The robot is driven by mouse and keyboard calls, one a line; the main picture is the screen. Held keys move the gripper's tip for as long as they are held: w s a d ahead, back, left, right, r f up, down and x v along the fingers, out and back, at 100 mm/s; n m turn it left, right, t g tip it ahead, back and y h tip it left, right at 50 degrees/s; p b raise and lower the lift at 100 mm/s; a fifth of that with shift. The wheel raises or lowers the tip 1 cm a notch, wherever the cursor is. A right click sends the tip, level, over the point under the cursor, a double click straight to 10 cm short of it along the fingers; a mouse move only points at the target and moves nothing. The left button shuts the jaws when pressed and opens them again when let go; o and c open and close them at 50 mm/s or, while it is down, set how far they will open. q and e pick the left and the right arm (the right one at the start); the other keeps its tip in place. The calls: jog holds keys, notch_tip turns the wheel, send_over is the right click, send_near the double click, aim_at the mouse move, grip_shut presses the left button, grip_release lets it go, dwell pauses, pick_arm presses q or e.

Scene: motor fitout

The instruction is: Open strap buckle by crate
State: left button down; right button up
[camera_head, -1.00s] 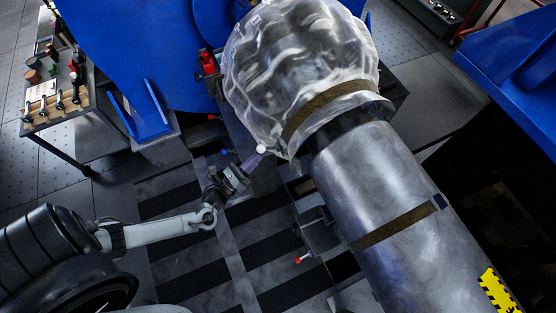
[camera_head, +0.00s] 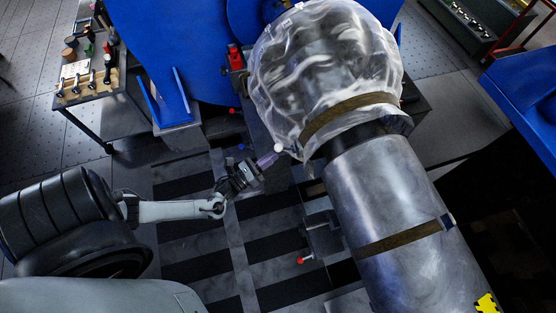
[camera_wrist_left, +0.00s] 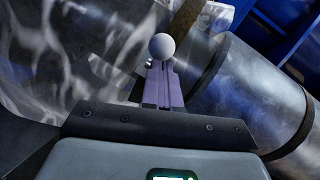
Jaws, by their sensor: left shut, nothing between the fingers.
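A brown strap (camera_head: 348,112) runs around the clear plastic wrap on the motor's rounded end. A second brown strap (camera_head: 400,240) circles the grey cylinder (camera_head: 385,190), with a small dark buckle (camera_head: 447,221) at its right end. My left gripper (camera_head: 269,158) is shut and empty, beside the lower left edge of the wrap. In the left wrist view its purple fingers (camera_wrist_left: 162,88) are together, just below a white ball (camera_wrist_left: 162,47). I cannot tell whether they touch it. The upper strap (camera_wrist_left: 183,18) shows beyond the ball. I cannot make out a crate. My right gripper is out of view.
A tool table (camera_head: 120,98) stands at the upper left. Large blue structures (camera_head: 175,50) rise behind the motor. A red-knobbed lever (camera_head: 301,260) is below the gripper. The striped floor (camera_head: 195,250) between arm and cylinder looks fairly open.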

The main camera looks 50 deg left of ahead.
pick_arm(q)
jog(key=d+f+b+v, duration=0.1)
jog(key=f+b+v, duration=0.1)
jog(key=v, duration=1)
jog(key=shift+f+b, duration=0.45)
jog(key=shift+b, duration=0.25)
